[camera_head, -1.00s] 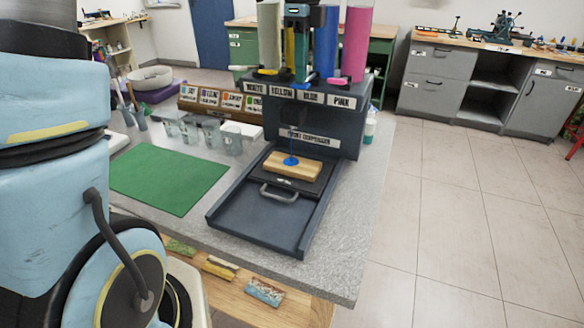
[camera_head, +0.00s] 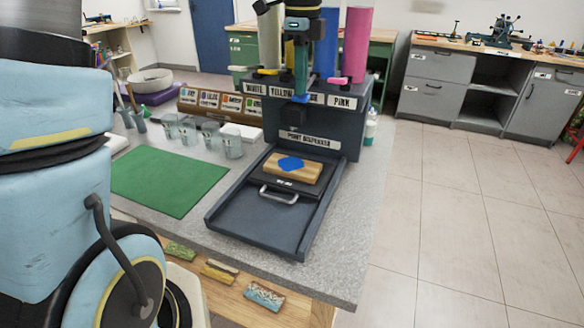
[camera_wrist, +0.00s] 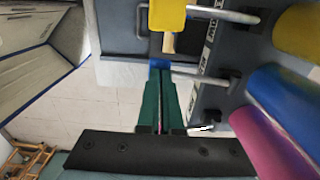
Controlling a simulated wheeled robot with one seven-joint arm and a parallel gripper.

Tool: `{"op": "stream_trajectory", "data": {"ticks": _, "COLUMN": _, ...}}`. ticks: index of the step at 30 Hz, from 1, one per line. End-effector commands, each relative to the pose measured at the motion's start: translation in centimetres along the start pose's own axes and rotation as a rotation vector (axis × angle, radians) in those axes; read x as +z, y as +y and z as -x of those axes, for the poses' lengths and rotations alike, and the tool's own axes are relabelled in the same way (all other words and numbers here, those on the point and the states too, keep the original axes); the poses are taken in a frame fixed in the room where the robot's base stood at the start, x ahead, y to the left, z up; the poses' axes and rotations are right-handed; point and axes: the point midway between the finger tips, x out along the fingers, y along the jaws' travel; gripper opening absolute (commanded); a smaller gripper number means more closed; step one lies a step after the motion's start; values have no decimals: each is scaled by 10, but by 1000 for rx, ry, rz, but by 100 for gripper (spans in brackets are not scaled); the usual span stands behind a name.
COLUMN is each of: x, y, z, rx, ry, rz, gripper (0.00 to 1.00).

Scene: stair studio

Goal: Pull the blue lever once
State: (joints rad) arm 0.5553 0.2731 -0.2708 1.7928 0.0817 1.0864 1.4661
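The blue lever (camera_head: 301,98) sticks out from the front of the dark paint dispenser (camera_head: 340,130), above its "BLUE" label. My gripper (camera_head: 301,92) points down at it, with green fingers close together; they look shut. In the wrist view the fingertips (camera_wrist: 159,70) meet the blue lever knob (camera_wrist: 158,63), which shows just past them. I cannot tell whether the knob is pinched or only touched. A wooden block (camera_head: 304,169) on the dispenser's sliding tray (camera_head: 260,221) carries a blue paint patch (camera_head: 290,163).
The yellow lever (camera_wrist: 167,14) and the pink lever (camera_head: 338,80) flank the blue one. Colored paint tubes, including the pink tube (camera_head: 357,40), stand behind. A green mat (camera_head: 165,180) and several clear cups (camera_head: 232,146) are left of the dispenser. Open floor lies right.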

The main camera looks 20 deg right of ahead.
Motion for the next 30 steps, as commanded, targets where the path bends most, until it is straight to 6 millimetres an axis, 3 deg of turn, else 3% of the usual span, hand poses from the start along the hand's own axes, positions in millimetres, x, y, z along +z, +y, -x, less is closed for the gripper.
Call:
{"op": "stream_trajectory", "data": {"ticks": 24, "x": 0, "y": 0, "z": 56, "rx": 1, "ry": 0, "rz": 0, "gripper": 0}}
{"op": "stream_trajectory", "data": {"ticks": 30, "x": 0, "y": 0, "z": 59, "rx": 1, "ry": 0, "rz": 0, "gripper": 0}}
